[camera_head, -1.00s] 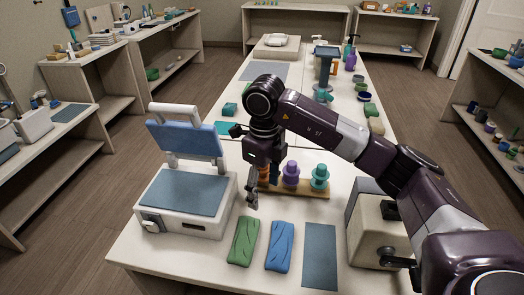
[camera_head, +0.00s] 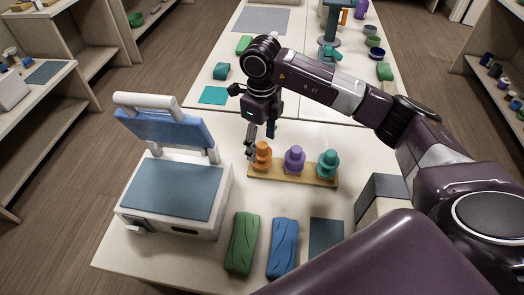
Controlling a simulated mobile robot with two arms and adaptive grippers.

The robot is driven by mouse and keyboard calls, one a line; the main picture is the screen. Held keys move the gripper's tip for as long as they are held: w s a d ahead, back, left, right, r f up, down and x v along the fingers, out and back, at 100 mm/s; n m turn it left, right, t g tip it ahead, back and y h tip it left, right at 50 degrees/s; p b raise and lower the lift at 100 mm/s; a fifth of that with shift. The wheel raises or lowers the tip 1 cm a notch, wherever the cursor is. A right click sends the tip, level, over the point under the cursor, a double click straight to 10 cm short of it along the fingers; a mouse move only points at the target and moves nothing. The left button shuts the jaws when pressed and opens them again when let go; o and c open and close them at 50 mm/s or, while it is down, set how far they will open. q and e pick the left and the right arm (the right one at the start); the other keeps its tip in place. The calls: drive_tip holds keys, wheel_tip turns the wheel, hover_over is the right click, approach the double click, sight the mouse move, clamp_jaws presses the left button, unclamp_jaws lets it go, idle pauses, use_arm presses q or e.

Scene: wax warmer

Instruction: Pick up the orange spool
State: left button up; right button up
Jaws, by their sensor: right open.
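The orange spool (camera_head: 262,156) stands upright at the left end of a wooden rack (camera_head: 291,175). A purple spool (camera_head: 294,159) and a teal spool (camera_head: 328,164) stand to its right on the same rack. My right gripper (camera_head: 261,142) points down just above and behind the orange spool. Its fingers are apart, one at the spool's left and one behind its top. I cannot tell whether they touch it. My left gripper is not in view.
A white wax warmer (camera_head: 176,195) with a raised blue lid stands left of the rack. A green folded cloth (camera_head: 242,243) and a blue one (camera_head: 282,247) lie in front. A grey box (camera_head: 380,195) stands at the right. Bare table lies behind the warmer.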

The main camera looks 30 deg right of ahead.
sight(262, 155)
wheel_tip(262, 155, down, 4)
drive_tip(key=shift+d+r+p, duration=0.1)
drive_tip(key=shift+r+p, duration=0.15)
drive_tip(key=shift+p, duration=0.35)
drive_tip(key=c, duration=0.5)
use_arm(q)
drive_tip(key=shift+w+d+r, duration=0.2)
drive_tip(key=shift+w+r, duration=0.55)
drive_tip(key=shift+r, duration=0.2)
use_arm(e)
drive_tip(key=c, duration=0.7)
